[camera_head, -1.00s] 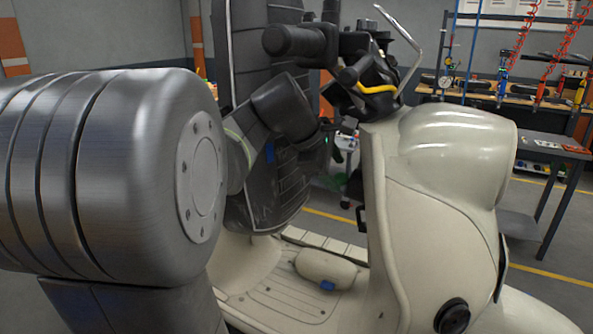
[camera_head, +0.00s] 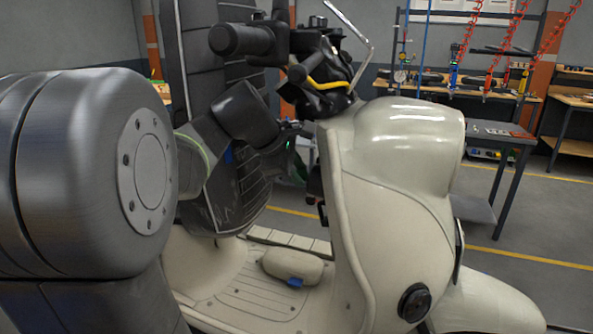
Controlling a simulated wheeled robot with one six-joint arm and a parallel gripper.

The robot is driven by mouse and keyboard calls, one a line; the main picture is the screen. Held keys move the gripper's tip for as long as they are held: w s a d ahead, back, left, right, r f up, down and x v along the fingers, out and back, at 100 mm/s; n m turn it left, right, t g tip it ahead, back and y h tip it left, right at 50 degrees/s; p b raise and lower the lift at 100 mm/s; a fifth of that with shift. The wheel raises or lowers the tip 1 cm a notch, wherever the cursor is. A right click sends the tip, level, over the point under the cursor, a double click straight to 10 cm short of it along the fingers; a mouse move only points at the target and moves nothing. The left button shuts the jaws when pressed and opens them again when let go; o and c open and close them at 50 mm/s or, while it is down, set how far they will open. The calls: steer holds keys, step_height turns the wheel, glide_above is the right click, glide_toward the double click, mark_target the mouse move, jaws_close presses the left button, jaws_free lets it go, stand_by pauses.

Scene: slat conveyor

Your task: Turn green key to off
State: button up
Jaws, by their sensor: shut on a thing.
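A cream scooter (camera_head: 395,195) stands in front of me, with its black handlebar area (camera_head: 325,75) at the upper middle. My gripper (camera_head: 303,128) is at the end of my dark arm, at the rider's side of the front shield, just below the handlebar. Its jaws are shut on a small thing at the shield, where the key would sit. The green key itself is too small or hidden behind the gripper to make out, so its angle cannot be told.
The scooter's footboard (camera_head: 235,300) carries a cream rounded piece (camera_head: 290,263). A grey workbench (camera_head: 500,135) stands at the right behind the scooter, with tools hanging above. A yellow line marks open floor beyond.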

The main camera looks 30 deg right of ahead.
steer(key=shift+r+p, duration=0.2)
steer(key=shift+p, duration=0.75)
steer(key=g+y+p, duration=0.1)
steer(key=y+p, duration=0.1)
steer(key=p, duration=0.6)
steer(key=shift+w+d+n, duration=0.1)
steer(key=shift+d+n, duration=0.1)
steer(key=shift+n, duration=0.2)
